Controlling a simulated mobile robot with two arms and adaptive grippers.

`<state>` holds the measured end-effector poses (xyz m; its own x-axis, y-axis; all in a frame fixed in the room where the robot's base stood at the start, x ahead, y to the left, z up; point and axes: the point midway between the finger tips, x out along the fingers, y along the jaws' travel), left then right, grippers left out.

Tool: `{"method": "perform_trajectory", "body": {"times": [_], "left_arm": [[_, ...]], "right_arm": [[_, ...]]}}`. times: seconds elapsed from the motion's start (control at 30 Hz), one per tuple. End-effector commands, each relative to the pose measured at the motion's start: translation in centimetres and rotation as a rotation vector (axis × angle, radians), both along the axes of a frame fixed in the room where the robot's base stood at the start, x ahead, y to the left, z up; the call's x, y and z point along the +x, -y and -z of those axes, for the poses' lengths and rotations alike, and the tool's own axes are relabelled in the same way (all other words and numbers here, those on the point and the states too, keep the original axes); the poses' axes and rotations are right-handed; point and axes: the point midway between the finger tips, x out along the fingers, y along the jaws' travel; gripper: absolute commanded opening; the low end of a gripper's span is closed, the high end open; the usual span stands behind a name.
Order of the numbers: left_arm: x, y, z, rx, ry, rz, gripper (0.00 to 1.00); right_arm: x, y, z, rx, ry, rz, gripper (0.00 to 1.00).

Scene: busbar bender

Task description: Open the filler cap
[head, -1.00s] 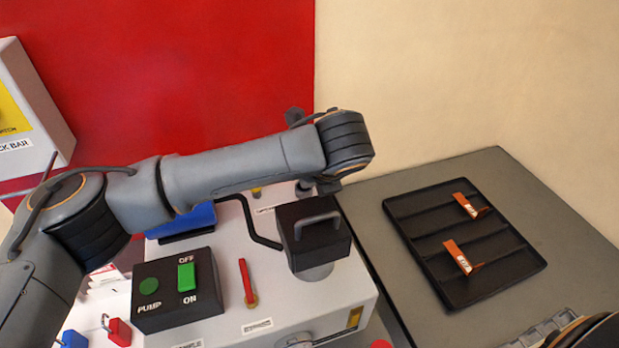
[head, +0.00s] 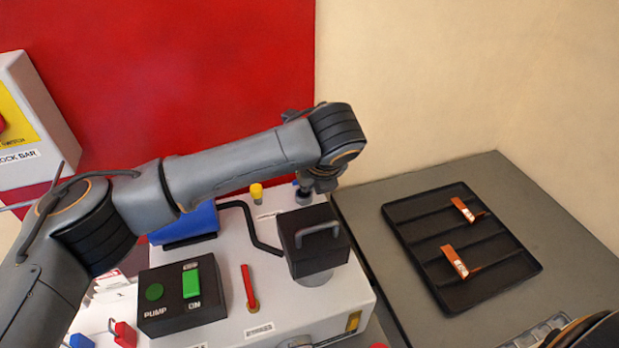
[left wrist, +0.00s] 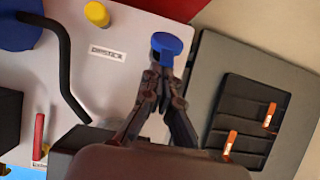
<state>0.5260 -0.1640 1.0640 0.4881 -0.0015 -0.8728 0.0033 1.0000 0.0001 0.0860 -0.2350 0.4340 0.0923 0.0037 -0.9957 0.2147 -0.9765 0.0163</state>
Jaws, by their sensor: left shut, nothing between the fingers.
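A blue round cap (left wrist: 170,44), which I take to be the filler cap, stands near the right edge of the machine's pale top in the left wrist view. In the head view only a sliver of blue shows beside my gripper. My left gripper (left wrist: 160,78) is shut and empty, its fingertips right at the near side of the blue cap. I cannot tell whether they touch it. In the head view my left gripper (head: 304,194) points down at the back right of the machine top, partly hidden by my wrist. My right gripper is out of view.
A yellow cap (left wrist: 97,14) stands left of the blue one, near a dipstick label. A black block with a handle (head: 315,240), a bent black pipe (head: 252,225) and a red lever (head: 249,287) are nearby. A black tray (head: 465,250) with copper pieces lies right.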

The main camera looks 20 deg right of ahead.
Motion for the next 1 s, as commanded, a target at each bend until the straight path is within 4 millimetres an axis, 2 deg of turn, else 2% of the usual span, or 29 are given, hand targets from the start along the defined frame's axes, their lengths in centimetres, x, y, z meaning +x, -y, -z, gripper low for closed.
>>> {"method": "perform_trajectory", "body": {"times": [0.03, 0.1, 0.4, 0.7, 1.0], "left_arm": [[0.2, 0.0, -1.0, -0.002, -0.032, -0.003, 0.0], [0.4, 0.0, -1.4, 0.0, -0.041, -0.001, 0.0], [2.1, 0.0, -2.4, 0.001, -0.038, 0.0, 0.0], [4.5, 0.0, -2.8, 0.0, -0.038, -0.002, 0.0], [6.7, 0.0, -2.7, 0.0, -0.037, -0.001, 0.0]], "right_arm": [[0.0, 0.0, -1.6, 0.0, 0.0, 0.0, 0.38], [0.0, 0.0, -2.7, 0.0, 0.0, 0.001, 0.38], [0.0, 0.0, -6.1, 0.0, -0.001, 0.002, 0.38], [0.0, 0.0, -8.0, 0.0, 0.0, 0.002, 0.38], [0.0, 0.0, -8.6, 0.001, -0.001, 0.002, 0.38]]}}
